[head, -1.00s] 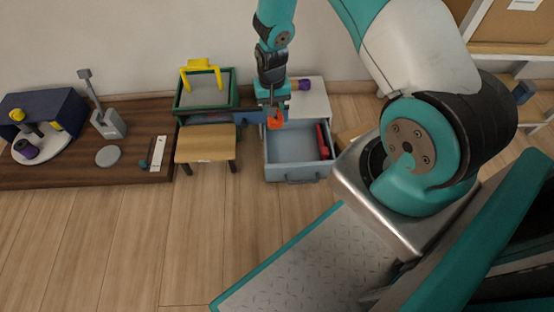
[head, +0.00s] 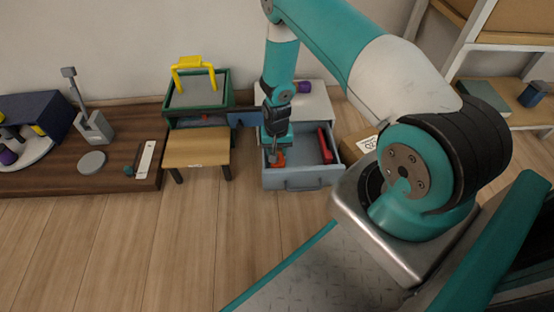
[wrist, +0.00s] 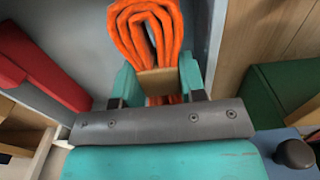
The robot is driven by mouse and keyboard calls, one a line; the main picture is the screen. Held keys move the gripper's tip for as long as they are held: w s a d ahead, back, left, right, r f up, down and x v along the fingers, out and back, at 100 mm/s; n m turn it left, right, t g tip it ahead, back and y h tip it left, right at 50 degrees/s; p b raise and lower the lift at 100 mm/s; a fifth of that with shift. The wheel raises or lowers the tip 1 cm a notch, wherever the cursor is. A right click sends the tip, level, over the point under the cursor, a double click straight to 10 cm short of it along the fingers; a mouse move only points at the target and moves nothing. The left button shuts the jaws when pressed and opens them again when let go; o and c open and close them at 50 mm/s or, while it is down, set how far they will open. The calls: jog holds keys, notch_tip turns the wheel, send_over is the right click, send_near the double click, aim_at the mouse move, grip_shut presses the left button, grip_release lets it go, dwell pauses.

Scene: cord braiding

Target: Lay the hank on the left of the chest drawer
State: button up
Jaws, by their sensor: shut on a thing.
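The orange hank (head: 279,160) is a looped cord with a tan band around its middle. It also shows large in the wrist view (wrist: 146,30), between the teal fingers of my gripper (wrist: 157,88). My gripper (head: 275,152) is shut on it and points down into the left part of the open grey-blue chest drawer (head: 301,176). Whether the hank touches the drawer floor I cannot tell. A red item (head: 325,146) lies along the right side of the drawer and shows at the left of the wrist view (wrist: 40,65).
A small wooden stool (head: 196,149) stands left of the drawer, with a green tray (head: 200,102) with a yellow handle behind it. A purple piece (head: 304,87) sits on the chest top (head: 318,105). A cardboard box (head: 358,145) is right of the drawer.

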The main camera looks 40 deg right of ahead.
jog(key=shift+f+b, duration=1)
jog(key=shift+f, duration=0.9)
jog(key=shift+f, duration=0.15)
jog(key=o, duration=0.7)
jog(key=shift+c, duration=0.2)
